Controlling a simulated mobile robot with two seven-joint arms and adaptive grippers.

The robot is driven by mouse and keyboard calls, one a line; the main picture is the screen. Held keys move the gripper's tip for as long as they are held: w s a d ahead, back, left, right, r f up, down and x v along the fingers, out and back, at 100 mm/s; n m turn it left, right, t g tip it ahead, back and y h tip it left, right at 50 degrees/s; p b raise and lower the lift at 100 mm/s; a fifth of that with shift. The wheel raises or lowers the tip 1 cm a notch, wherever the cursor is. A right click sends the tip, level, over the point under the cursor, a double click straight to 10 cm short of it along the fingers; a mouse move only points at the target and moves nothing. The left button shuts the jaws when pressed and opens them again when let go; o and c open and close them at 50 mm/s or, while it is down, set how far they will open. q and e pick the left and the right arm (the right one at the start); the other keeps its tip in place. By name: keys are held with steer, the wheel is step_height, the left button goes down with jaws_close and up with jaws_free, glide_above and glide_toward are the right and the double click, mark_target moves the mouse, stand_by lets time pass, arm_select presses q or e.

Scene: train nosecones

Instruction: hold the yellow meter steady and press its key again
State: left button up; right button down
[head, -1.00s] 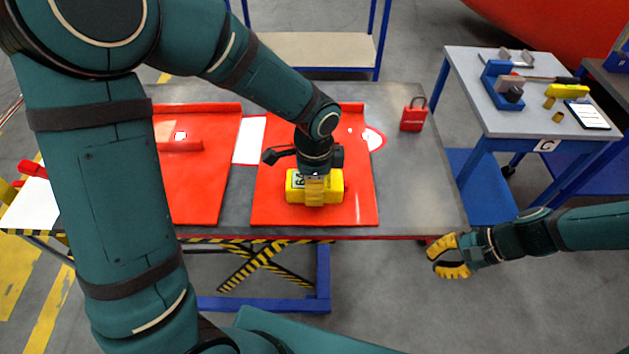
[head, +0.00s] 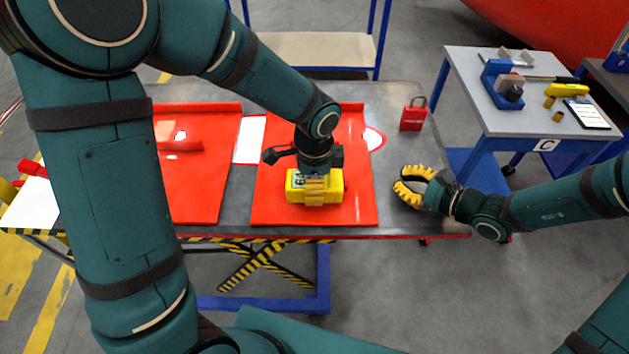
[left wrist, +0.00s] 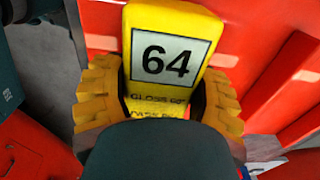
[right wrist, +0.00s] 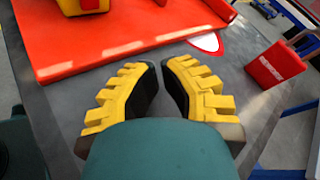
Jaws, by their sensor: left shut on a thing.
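The yellow meter (head: 329,186) lies on the right red panel (head: 350,214) on the grey table. In the left wrist view the meter (left wrist: 168,22) shows a white label reading 64 and dark lettering below it, partly hidden by my wrist. My left gripper (head: 314,190) is shut on the meter from above, with a yellow finger on each side. I cannot make out the meter's key. My right gripper (head: 402,187) is open and empty over the table's right part, to the right of the panel and apart from the meter. Its spread fingers (right wrist: 162,88) show in the right wrist view.
A red padlock (head: 413,116) stands on the table behind my right gripper. Another red panel (head: 195,195) lies on the left. A grey side table (head: 520,122) with tools is at the right. Bare table top lies between the right panel and the padlock.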

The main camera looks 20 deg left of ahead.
mark_target(364, 188)
steer(key=shift+w+a, duration=0.1)
steer(key=shift+a, duration=0.2)
steer(key=shift+s+a, duration=0.4)
steer(key=shift+a, duration=0.9)
steer(key=shift+s+a, duration=0.35)
steer(key=shift+a, duration=1)
steer(key=shift+s+a, duration=0.4)
steer(key=shift+a, duration=0.9)
steer(key=shift+a, duration=0.15)
steer(key=shift+s+a+f, duration=0.1)
steer(key=shift+a, duration=0.2)
steer(key=shift+a, duration=0.2)
steer(key=shift+d, duration=0.65)
steer(key=shift+w+d, duration=0.3)
steer(key=shift+d, duration=0.65)
steer(key=shift+w+d, duration=0.35)
steer(key=shift+d, duration=0.65)
steer(key=shift+w+d, duration=0.3)
steer(key=shift+d, duration=0.65)
